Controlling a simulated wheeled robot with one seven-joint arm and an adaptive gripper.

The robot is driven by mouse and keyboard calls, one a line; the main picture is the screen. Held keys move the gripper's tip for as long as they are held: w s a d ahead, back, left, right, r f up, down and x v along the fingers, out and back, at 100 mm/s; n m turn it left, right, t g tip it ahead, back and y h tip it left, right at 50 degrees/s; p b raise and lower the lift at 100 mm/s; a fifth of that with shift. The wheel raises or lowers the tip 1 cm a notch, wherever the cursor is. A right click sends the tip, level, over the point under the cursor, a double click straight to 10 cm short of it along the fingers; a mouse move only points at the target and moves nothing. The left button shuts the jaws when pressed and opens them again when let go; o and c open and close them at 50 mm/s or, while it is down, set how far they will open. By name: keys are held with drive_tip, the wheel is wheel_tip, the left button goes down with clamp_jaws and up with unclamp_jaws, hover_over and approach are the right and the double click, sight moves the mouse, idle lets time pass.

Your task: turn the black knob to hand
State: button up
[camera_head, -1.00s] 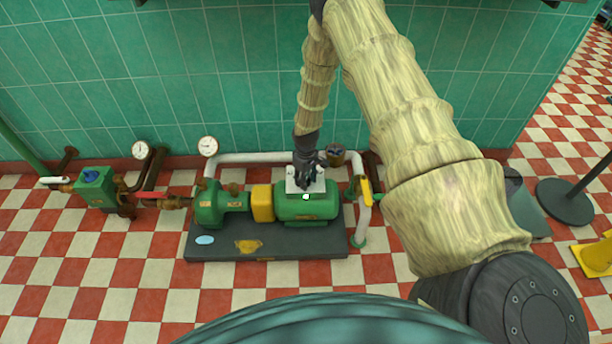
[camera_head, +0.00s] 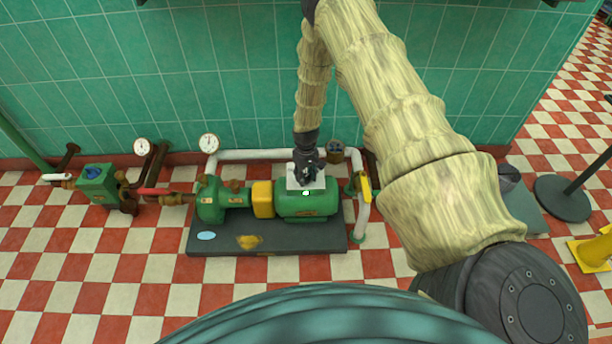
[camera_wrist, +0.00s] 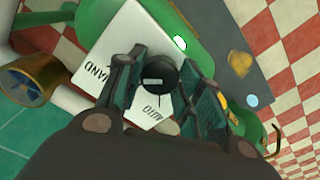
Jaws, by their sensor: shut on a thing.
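The black knob (camera_wrist: 160,77) sits on a white switch plate lettered HAND and AUTO (camera_wrist: 138,28), seen in the wrist view. A pale mark on the knob's top is visible. My gripper (camera_wrist: 162,92) has its fingers on both sides of the knob and is shut on it. In the head view my gripper (camera_head: 306,172) comes down from above onto the white plate (camera_head: 304,184) on top of the green pump motor (camera_head: 307,204). The knob itself is hidden there by the gripper. A small green light (camera_head: 306,193) shows at the plate's front.
The pump stands on a dark base (camera_head: 215,243) with a yellow coupling guard (camera_head: 263,199). White pipe (camera_head: 362,215) with a yellow handle (camera_head: 365,189) rises at right. A gauge (camera_head: 209,142) stands behind left. Green tiled wall is close behind; the checkered floor in front is open.

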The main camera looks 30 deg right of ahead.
sight(306, 177)
drive_tip(key=o, duration=1)
drive_tip(key=shift+o, duration=0.2)
drive_tip(key=shift+r, duration=0.15)
wheel_tip(306, 177, up, 12)
drive_tip(key=s+a+f, duration=0.5)
drive_tip(key=s+a, duration=0.1)
drive_tip(key=s, duration=0.4)
drive_tip(key=s+a+f, duration=0.5)
drive_tip(key=s+a, duration=0.2)
drive_tip(key=s, duration=0.2)
drive_tip(key=s+a, duration=0.4)
drive_tip(key=s, duration=0.6)
drive_tip(key=s+a, duration=0.3)
drive_tip(key=s, duration=0.8)
wheel_tip(306, 177, up, 22)
drive_tip(key=p, duration=2.1)
drive_tip(key=shift+w+r, duration=0.2)
drive_tip(key=shift+w, duration=0.05)
